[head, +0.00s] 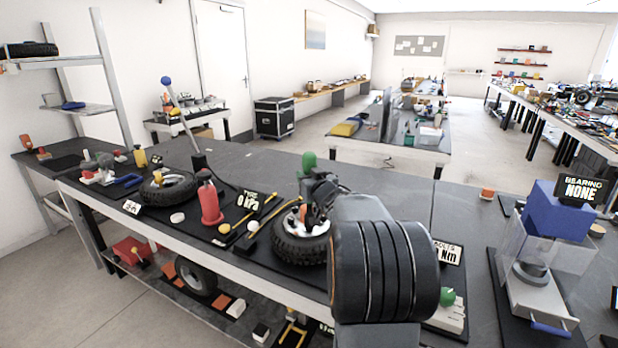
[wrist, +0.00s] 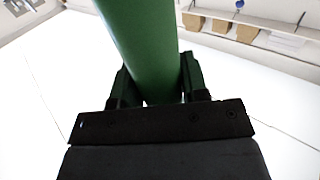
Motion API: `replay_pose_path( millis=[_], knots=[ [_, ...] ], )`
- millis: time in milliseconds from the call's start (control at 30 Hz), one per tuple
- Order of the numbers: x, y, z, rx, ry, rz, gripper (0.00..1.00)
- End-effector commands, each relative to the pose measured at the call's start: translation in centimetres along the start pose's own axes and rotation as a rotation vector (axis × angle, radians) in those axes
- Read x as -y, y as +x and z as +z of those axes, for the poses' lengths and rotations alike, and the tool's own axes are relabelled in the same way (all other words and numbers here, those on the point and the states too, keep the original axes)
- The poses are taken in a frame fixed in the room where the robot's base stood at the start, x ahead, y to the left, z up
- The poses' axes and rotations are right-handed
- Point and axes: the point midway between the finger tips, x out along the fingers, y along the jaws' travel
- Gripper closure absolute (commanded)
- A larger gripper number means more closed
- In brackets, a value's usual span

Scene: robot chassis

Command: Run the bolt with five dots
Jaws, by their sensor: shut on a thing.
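My gripper (head: 308,190) is above the wheel on the right, shut on a green-handled tool. The green top (head: 308,161) of the tool sticks up above my gripper. In the wrist view the thick green handle (wrist: 147,45) stands between the two jaws (wrist: 155,92). The wheel (head: 285,240), a black tyre with a pale hub, lies flat on the bench, partly behind my arm. The tool's lower end and the hub's bolts are too small or hidden, so no dots can be read. A partly hidden bolts sign (head: 447,253) shows "Nm".
Left of the wheel are a red bottle-shaped thing (head: 209,205), a pressure sign (head: 247,201) and another tyre (head: 168,188). A green knob (head: 447,297) is at right of my arm. Further right stands a clear-walled bearing station (head: 575,262) with a blue top and a "NONE" sign (head: 580,190).

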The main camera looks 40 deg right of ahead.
Motion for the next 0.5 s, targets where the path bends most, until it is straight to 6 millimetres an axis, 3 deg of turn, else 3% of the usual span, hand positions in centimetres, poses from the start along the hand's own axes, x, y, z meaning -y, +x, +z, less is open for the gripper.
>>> replay_pose_path(
  millis=[267, 500],
  knots=[
    [0.0, 0.0, 0.2, 0.012, 0.003, 0.001, 0.88],
    [0.0, 0.0, -2.1, 0.007, 0.002, 0.001, 0.88]
  ],
)
